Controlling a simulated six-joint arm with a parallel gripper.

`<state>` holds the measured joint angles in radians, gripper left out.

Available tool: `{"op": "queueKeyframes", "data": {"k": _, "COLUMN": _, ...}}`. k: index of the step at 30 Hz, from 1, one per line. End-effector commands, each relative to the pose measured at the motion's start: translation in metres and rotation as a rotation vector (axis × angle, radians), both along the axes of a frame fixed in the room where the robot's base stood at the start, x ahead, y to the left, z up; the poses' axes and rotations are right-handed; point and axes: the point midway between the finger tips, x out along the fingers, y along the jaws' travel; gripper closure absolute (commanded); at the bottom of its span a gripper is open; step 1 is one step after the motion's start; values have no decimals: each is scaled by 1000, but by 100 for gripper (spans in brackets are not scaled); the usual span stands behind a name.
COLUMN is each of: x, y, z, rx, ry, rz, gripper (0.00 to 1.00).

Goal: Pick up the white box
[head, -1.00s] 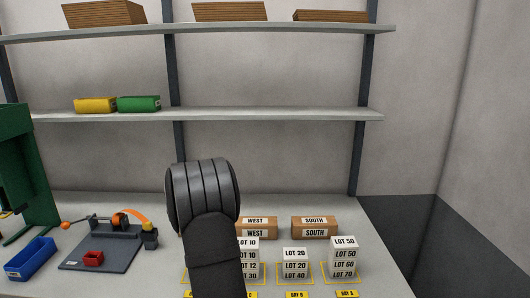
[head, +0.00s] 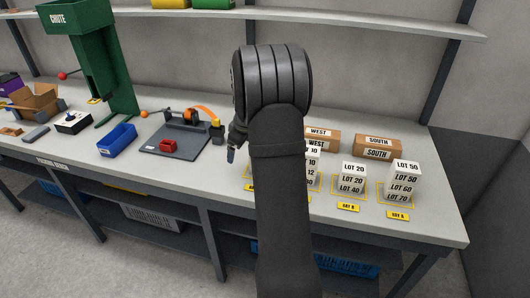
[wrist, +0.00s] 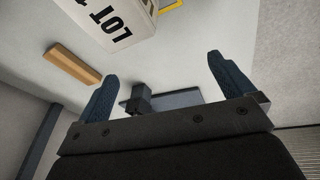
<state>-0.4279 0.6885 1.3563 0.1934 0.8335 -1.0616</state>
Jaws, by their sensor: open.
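White boxes marked LOT stand in stacks on the bench at the right in the head view. The right stack (head: 402,182) shows LOT 50 on top, then LOT 60 and LOT 70. The middle stack (head: 352,180) shows LOT 20 on top and LOT 40 at the bottom. A left stack (head: 313,170) is mostly hidden behind my arm. My gripper (head: 233,154) is left of these stacks, partly hidden by the arm. In the wrist view my gripper (wrist: 163,75) has its fingers wide apart with nothing between them. A white LOT box (wrist: 122,25) is beyond the fingers, cut off by the frame.
Brown cartons marked SOUTH (head: 376,147) and WEST (head: 318,142) stand behind the stacks. A grey fixture plate (head: 178,140) with a red tray, a blue bin (head: 117,140) and a green chute (head: 90,60) are to the left. Yellow bay labels (head: 348,207) lie at the front.

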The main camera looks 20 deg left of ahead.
Motion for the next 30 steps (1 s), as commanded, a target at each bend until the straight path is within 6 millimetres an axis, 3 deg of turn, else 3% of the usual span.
{"op": "queueKeyframes", "data": {"k": 3, "x": -16, "y": 29, "z": -5, "rx": 135, "ry": -71, "rz": -122, "gripper": 2}}
{"op": "queueKeyframes", "data": {"k": 6, "x": -27, "y": 45, "z": -6, "rx": 246, "ry": -129, "rz": -246, "gripper": 2}}
{"op": "queueKeyframes", "data": {"k": 13, "x": -53, "y": 49, "z": -2, "rx": 462, "ry": -265, "rz": -568, "gripper": 2}}
{"op": "queueKeyframes", "data": {"k": 17, "x": -70, "y": 30, "z": 2, "rx": 558, "ry": -357, "rz": -762, "gripper": 2}}
{"op": "queueKeyframes", "data": {"k": 24, "x": -106, "y": -30, "z": 12, "rx": 672, "ry": -547, "rz": -1066, "gripper": 2}}
{"op": "queueKeyframes", "data": {"k": 30, "x": -123, "y": -61, "z": 19, "rx": 706, "ry": -645, "rz": -1179, "gripper": 2}}
